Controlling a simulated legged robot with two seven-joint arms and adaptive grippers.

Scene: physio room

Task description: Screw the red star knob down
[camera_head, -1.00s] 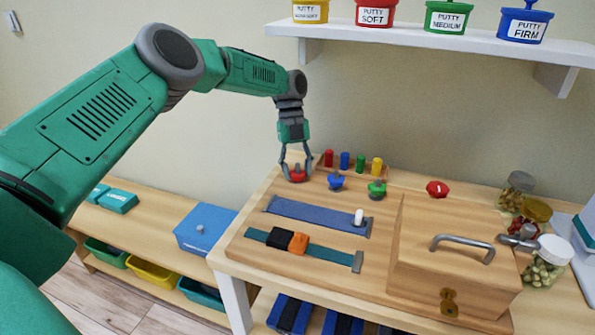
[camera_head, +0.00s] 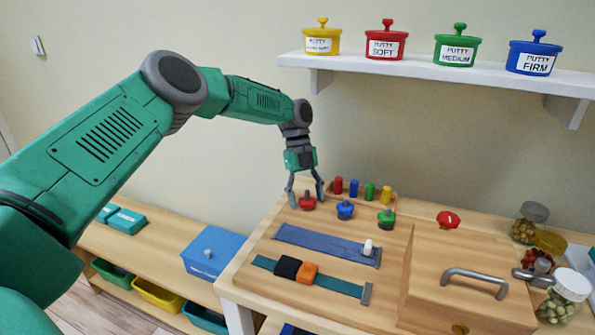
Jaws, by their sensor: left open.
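The red star knob (camera_head: 307,203) sits at the back left of the wooden board (camera_head: 392,262), left of a blue knob (camera_head: 345,209) and a green knob (camera_head: 386,221). My left gripper (camera_head: 306,199) points down over the red knob. Its fingers are open, one on each side of the knob, with a visible gap. How far the knob is screwed down cannot be told. My right gripper is not in view.
Several coloured pegs (camera_head: 370,191) stand just behind the knobs. A wooden box with a metal handle (camera_head: 474,281) and a red knob (camera_head: 448,219) is on the right, with jars (camera_head: 564,297) beyond. A shelf (camera_head: 440,71) with putty pots hangs above.

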